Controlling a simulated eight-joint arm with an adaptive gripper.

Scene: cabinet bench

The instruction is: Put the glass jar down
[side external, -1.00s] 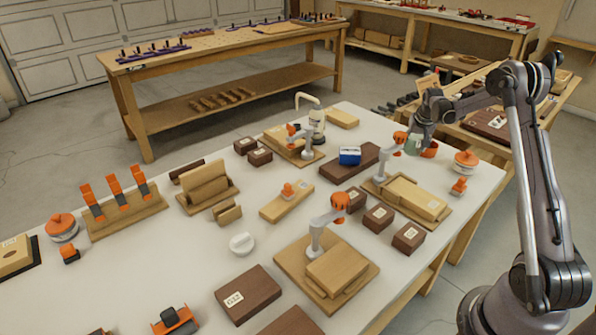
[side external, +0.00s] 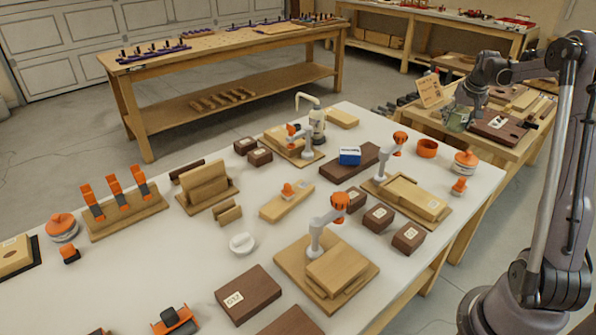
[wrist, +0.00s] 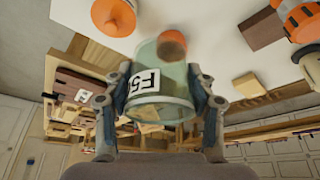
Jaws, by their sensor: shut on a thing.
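The glass jar (side external: 456,118) is a clear greenish cylinder with a white label. In the wrist view the jar (wrist: 170,85) sits between the two fingers of my gripper (wrist: 160,100), which is shut on it. In the side view my gripper (side external: 462,103) holds the jar off the right end of the white table, in front of or over the wooden side bench. I cannot tell whether the jar's base touches anything. An orange-brown round shape shows through or behind the jar in the wrist view.
The white table (side external: 365,255) carries clamps, wooden blocks and an orange bowl (side external: 427,148). An orange-lidded jar (side external: 466,162) stands near its right edge. The side bench (side external: 480,138) holds a dark board (side external: 500,128) and an upright tan card (side external: 430,91).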

